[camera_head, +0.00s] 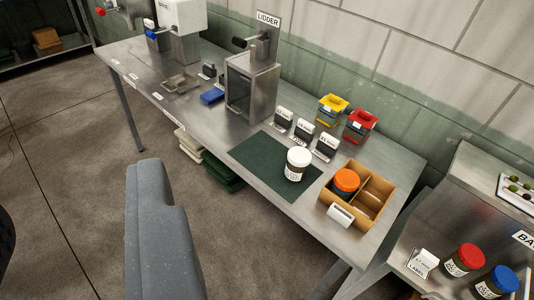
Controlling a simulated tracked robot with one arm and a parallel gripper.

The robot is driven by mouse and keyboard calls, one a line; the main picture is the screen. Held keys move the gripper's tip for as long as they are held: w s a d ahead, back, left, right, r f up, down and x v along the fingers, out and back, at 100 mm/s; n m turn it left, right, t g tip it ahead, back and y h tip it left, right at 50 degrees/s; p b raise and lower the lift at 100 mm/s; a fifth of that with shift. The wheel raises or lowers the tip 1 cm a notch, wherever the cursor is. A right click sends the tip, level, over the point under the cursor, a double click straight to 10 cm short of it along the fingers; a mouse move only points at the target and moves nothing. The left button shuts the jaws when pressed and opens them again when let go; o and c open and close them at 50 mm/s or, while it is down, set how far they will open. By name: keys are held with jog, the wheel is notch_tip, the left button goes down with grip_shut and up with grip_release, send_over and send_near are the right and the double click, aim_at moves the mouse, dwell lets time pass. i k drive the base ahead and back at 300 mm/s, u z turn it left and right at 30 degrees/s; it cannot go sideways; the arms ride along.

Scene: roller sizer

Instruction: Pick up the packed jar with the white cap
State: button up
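The jar with the white cap (297,166) stands upright on a dark green mat (262,160) on the steel bench. It has a pale label around its side, and its contents are hidden. A grey part of my own arm or gripper (163,235) rises from the bottom of the view, left of the jar and well apart from it. No fingertips can be made out, and nothing is seen held. The jar stands clear of it.
A wooden divided box (375,172) holding an orange-capped jar (345,182) stands right of the mat. Small label stands (304,132) and yellow and red bins (360,126) are behind. The lidder (252,85) is farther left. Red- and blue-capped jars (464,260) (497,283) stand far right.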

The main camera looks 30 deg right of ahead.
aim_at(299, 158)
jog(key=z, duration=0.25)
jog(key=i, duration=0.9)
jog(key=z, duration=0.75)
